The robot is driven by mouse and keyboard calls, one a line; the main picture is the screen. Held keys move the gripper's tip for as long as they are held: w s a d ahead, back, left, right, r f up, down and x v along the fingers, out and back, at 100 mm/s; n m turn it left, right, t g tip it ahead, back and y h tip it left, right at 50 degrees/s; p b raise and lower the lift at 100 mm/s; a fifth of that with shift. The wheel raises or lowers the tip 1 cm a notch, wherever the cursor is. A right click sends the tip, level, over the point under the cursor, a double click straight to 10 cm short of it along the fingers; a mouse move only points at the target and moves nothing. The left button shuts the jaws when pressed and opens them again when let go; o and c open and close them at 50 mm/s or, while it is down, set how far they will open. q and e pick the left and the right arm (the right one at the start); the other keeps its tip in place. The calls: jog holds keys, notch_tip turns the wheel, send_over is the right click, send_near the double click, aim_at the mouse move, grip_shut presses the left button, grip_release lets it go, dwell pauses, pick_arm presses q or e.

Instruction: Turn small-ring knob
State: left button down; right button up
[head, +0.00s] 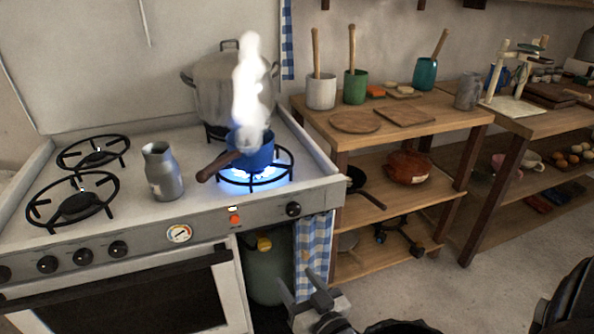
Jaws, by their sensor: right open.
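The stove front has a lone black knob (293,209) at the right end, below the lit front-right ring (283,180). Several more black knobs, one of them here (118,249), sit left of the round dial (179,233). No label shows which is the small-ring knob. A small blue pot (254,156) with a brown handle stands on the lit ring, blue flame under it and white steam above. My right gripper (302,284) is open and empty at the bottom, below the stove front and apart from the knobs. My left gripper is out of view.
A large steel pot (223,88) stands behind the blue pot. A metal jug (163,171) stands on the stove top, left of the pot handle. A green gas bottle (266,274) and checked cloth (313,250) are below. A wooden shelf table (455,115) stands right; floor before it is clear.

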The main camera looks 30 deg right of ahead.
jog(key=s+d+r+m+h+p, duration=0.1)
jog(key=d+r+h+p, duration=0.25)
jog(key=r+p, duration=0.2)
jog(key=b, duration=0.6)
send_near(296, 212)
jog(key=x, duration=0.7)
jog(key=shift+w+f, duration=0.1)
jog(key=shift+f, duration=0.05)
jog(key=shift+w+d, duration=0.15)
jog(key=shift+w, duration=0.5)
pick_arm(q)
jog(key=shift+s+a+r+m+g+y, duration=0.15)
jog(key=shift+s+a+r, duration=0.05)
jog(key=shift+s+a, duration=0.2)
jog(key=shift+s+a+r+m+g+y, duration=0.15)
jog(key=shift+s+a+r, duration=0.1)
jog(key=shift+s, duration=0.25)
pick_arm(e)
jog(key=c, duration=1)
